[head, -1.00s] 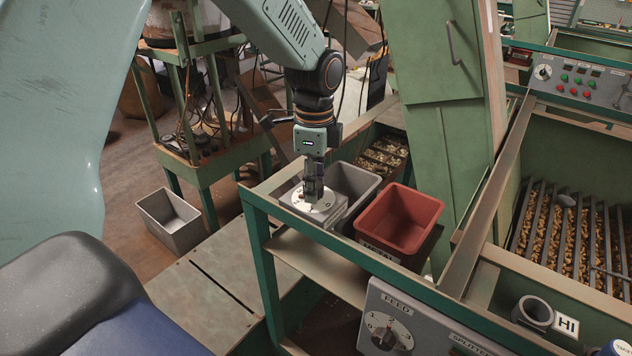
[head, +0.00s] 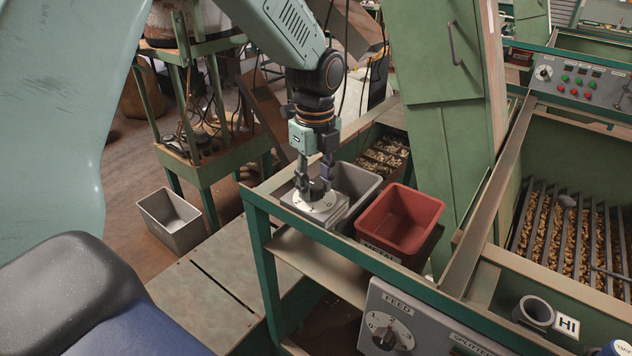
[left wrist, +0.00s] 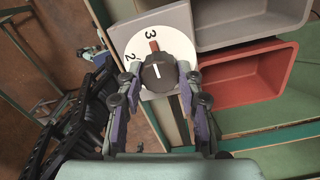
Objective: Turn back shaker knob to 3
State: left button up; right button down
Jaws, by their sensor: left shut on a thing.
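The back shaker knob (head: 317,190) is black and sits on a round white dial (head: 306,208) on top of a grey box (head: 330,221). In the left wrist view the knob (left wrist: 157,73) has a white line, and a red-brown pointer lies at its far side, beside the printed 3. A 2 is printed to the left of the 3 on the dial (left wrist: 174,42). My left gripper (head: 315,186) points down over the dial and is shut on the knob, one finger on each side. The fingers cover parts of the dial's near side. My right gripper is not in view.
A grey bin (head: 353,183) and a red bin (head: 401,221) stand right of the dial box. A FEED dial panel (head: 376,300) is at the front. A tall green cabinet (head: 440,140) rises behind the bins. Another grey bin (head: 170,222) stands at the left.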

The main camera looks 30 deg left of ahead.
aim_at(314, 184)
pick_arm(q)
jog(key=shift+w+a+r, duration=0.1)
jog(key=shift+w+r, duration=0.15)
jog(key=o, duration=1.1)
jog(key=shift+s+f, duration=0.1)
jog(key=shift+s, duration=0.05)
jog(key=shift+o, duration=0.3)
jog(key=shift+f, duration=0.1)
notch_tip(314, 184, up, 12)
jog(key=shift+s, duration=0.15)
